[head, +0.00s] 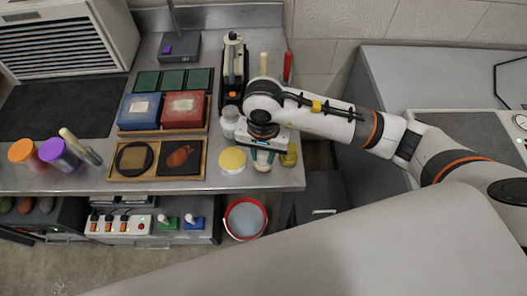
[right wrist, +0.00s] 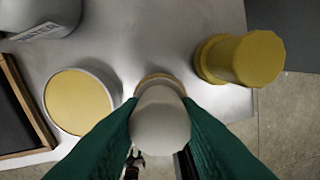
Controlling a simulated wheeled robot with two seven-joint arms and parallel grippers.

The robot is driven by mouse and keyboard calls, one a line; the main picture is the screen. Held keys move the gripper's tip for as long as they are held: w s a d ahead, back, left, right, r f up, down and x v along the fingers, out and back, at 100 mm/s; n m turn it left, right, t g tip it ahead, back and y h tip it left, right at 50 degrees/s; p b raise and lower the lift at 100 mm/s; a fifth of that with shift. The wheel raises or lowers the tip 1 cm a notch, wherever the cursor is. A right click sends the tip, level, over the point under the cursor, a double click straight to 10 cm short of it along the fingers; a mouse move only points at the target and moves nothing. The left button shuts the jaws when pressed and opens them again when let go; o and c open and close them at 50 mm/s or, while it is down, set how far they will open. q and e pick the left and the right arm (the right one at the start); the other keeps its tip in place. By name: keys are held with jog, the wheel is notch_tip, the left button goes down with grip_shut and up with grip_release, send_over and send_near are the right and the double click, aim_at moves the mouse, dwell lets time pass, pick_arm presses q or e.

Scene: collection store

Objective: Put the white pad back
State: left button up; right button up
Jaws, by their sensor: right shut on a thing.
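My right gripper (head: 263,150) is over the front right corner of the steel bench. In the right wrist view its green fingers (right wrist: 160,108) are closed on a pale, rounded thing, which I take to be the white pad (right wrist: 161,118). A tan, ring-like edge shows just beyond the pad. I cannot tell whether the pad touches the bench or hangs above it. In the head view the pad (head: 262,161) shows as a pale patch below the fingers, mostly hidden by the gripper. My left gripper is not in view.
A round tin with a yellow top (head: 232,160) stands left of the gripper. A yellow knobbed piece (head: 289,157) stands close on the right, near the bench edge. A wooden tray (head: 205,148) lies further left. A red bucket (head: 245,218) is below.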

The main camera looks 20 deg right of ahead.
aim_at(264, 153)
jog(key=shift+f, duration=0.55)
jog(key=shift+f+b, duration=0.2)
jog(key=shift+b, duration=0.1)
jog(key=o, duration=0.9)
jog(key=shift+r, duration=0.1)
jog(key=shift+r+p, duration=0.15)
jog(key=shift+p, duration=0.15)
jog(key=shift+r, duration=0.25)
notch_tip(264, 153, up, 10)
jog(key=b, duration=0.2)
jog(key=shift+b, duration=0.4)
jog(key=shift+r, duration=0.75)
